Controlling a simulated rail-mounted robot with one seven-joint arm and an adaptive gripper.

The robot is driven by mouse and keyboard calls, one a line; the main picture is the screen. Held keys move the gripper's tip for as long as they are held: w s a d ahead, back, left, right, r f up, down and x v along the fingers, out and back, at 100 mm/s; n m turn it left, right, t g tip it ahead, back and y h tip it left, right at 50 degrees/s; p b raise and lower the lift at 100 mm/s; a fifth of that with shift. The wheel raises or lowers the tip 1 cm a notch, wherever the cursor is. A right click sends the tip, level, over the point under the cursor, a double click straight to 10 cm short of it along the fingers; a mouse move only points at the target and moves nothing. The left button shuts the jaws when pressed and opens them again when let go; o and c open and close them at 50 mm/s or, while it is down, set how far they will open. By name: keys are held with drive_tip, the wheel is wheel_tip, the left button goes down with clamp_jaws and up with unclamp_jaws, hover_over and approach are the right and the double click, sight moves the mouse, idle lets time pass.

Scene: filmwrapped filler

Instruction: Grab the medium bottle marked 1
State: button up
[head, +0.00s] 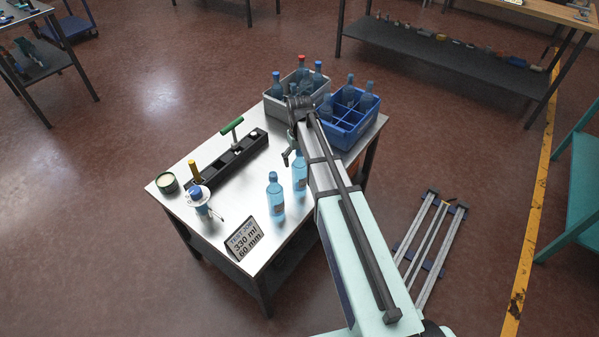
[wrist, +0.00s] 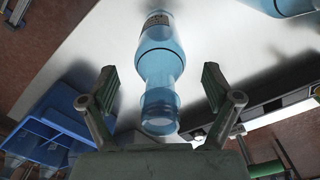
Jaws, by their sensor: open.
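Two clear blue bottles stand upright on the metal table (head: 240,235): a front one (head: 275,195) and one farther back (head: 299,172), partly hidden by my arm. My gripper (head: 292,152) is beside the back bottle's top in the head view. In the wrist view my open gripper (wrist: 160,88) has a finger on either side of a blue bottle's neck (wrist: 160,70), with gaps on both sides. That bottle has a small label (wrist: 157,20); I cannot read a number on it. Another bottle's edge (wrist: 290,6) shows at top right.
A grey crate (head: 274,112) and a blue divided crate (head: 345,135), both with bottles, stand at the back. A sign (head: 244,240) reading 330 ml, 60 mm stands in front. A green tin (head: 167,183) sits left.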

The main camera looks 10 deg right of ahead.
drive_tip(key=shift+f, duration=0.55)
drive_tip(key=c, duration=1.4)
drive_tip(key=shift+r, duration=0.1)
